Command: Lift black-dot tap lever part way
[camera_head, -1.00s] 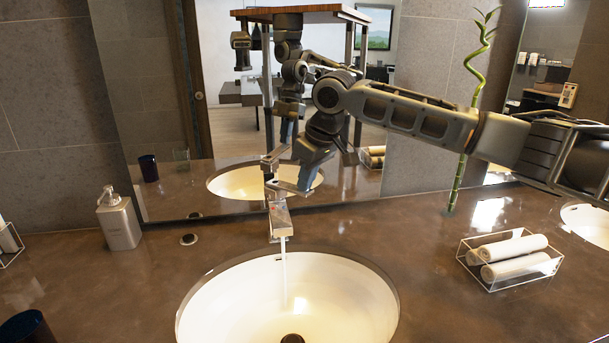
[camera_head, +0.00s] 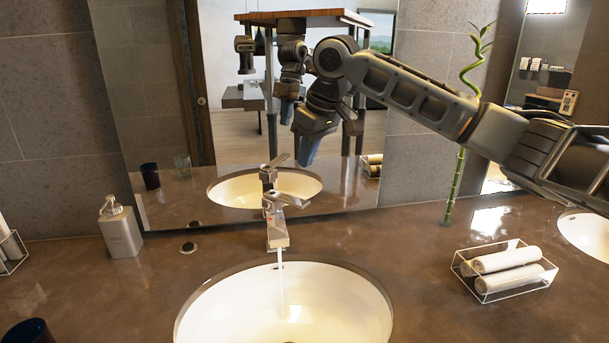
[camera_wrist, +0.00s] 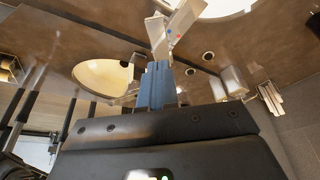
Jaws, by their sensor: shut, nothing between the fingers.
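The metal tap (camera_head: 277,232) stands behind the white basin, with water running from its spout.
The mirror (camera_head: 225,130) behind the tap reflects my arm and the basin. A soap dispenser (camera_head: 120,230) stands at left. A clear box of rolled towels (camera_head: 505,268) and a bamboo stalk (camera_head: 454,190) are at right.

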